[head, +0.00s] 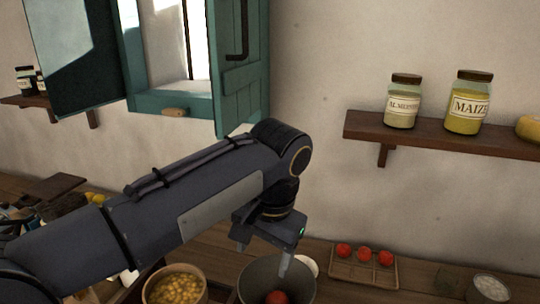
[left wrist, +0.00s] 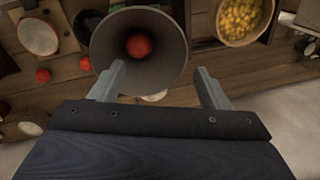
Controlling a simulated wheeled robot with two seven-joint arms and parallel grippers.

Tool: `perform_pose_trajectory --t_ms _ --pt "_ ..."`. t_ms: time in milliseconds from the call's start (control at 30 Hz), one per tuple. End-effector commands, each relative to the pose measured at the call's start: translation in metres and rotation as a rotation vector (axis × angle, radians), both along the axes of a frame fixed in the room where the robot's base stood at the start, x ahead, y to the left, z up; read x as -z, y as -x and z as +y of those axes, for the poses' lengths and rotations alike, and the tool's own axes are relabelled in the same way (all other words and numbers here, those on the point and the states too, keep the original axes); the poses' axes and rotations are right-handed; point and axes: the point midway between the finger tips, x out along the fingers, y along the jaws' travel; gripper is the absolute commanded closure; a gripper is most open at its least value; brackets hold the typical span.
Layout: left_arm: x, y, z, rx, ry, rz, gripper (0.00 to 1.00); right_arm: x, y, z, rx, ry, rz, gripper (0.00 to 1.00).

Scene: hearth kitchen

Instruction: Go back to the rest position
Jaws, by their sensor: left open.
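My left gripper (head: 264,255) hangs over a grey pot (head: 248,287) on the wooden counter. In the left wrist view, its two fingers (left wrist: 160,85) are spread wide with nothing between them. A red tomato (head: 277,297) lies inside the pot; the left wrist view also shows the tomato (left wrist: 139,45) within the pot (left wrist: 172,38). My left arm reaches across the head view from the lower left. My right gripper is in neither view.
A bowl of yellow pieces (head: 178,285) stands left of the pot. A tray (head: 352,270) with three tomatoes lies to the right. A wall shelf (head: 430,134) holds jars. A teal shutter (head: 242,90) hangs open behind my arm.

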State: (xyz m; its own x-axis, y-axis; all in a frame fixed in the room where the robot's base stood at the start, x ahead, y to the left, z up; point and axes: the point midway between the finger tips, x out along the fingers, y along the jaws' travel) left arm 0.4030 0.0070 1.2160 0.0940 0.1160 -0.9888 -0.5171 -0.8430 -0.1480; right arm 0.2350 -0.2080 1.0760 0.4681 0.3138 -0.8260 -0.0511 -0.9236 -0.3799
Motion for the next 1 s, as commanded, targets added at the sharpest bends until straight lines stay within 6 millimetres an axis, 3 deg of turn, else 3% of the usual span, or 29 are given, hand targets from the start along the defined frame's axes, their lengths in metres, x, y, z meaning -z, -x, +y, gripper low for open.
perform_pose_trajectory --t_ms 33,200,300,500,633,800,1000 --pt "0.001 0.001 0.022 -0.028 0.036 0.002 0.30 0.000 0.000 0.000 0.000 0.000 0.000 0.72" --pt "0.016 0.020 0.092 -0.123 0.190 -0.003 0.30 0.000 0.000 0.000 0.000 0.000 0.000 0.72" --pt "0.029 0.040 0.127 -0.188 0.280 -0.024 0.30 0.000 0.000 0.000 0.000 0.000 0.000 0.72" --pt "0.063 0.089 0.175 -0.339 0.442 -0.098 0.30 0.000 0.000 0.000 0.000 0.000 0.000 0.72" --pt "0.089 0.123 0.191 -0.447 0.527 -0.168 0.30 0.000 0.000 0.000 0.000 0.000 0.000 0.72" --pt "0.120 0.154 0.197 -0.566 0.599 -0.257 0.30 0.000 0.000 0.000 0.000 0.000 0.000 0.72" --pt "0.138 0.168 0.197 -0.631 0.629 -0.311 0.30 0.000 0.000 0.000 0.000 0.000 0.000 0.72"
